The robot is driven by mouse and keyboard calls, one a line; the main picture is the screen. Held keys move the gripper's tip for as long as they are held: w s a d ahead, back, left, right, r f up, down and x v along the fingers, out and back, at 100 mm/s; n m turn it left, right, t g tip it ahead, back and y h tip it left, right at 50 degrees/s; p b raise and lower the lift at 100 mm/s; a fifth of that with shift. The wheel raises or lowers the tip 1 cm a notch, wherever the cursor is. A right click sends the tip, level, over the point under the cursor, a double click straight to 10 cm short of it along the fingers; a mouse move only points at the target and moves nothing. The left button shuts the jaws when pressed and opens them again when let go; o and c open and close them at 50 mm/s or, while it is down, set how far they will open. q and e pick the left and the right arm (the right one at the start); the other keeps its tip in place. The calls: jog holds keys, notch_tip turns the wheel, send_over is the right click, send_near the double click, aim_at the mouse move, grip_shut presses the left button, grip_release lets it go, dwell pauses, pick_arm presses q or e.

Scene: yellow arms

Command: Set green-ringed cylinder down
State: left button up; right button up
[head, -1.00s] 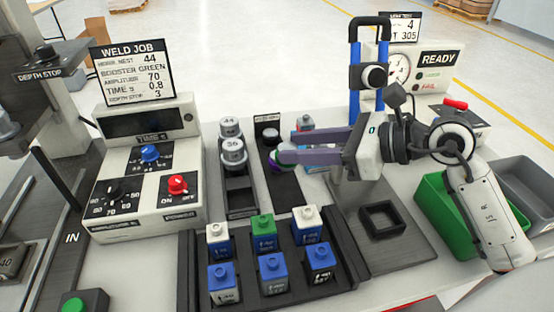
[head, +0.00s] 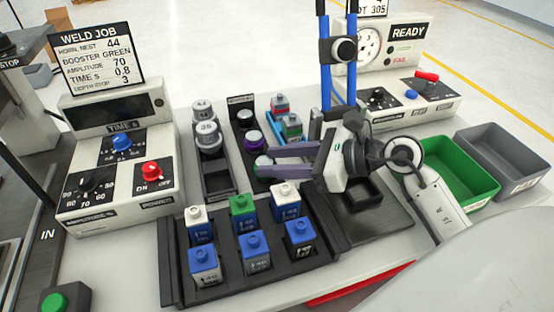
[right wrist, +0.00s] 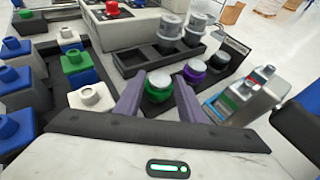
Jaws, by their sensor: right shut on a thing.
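The green-ringed cylinder (head: 263,162) has a pale top and a green band. It is at the near end of the black strip holder (head: 286,196). My right gripper (head: 266,160), with purple fingers, is shut on it. In the right wrist view the green-ringed cylinder (right wrist: 158,88) stands upright between the fingertips of my right gripper (right wrist: 157,98). Whether its base touches the holder is hard to tell. A purple-ringed cylinder (head: 253,139) stands just behind it in the same holder. My left gripper is not in view.
A black cylinder (head: 245,118) stands at the holder's far end. Two grey cylinders (head: 207,135) sit in a tray to the left. A rack (head: 325,245) of several blue, white and green blocks lies in front.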

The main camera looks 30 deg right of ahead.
jog(key=o, duration=1.1)
jog(key=shift+f, duration=0.1)
jog(key=shift+o, duration=0.2)
jog(key=v, duration=0.8)
jog(key=b+v, duration=0.1)
jog(key=v, duration=0.3)
jog(key=shift+r, duration=0.3)
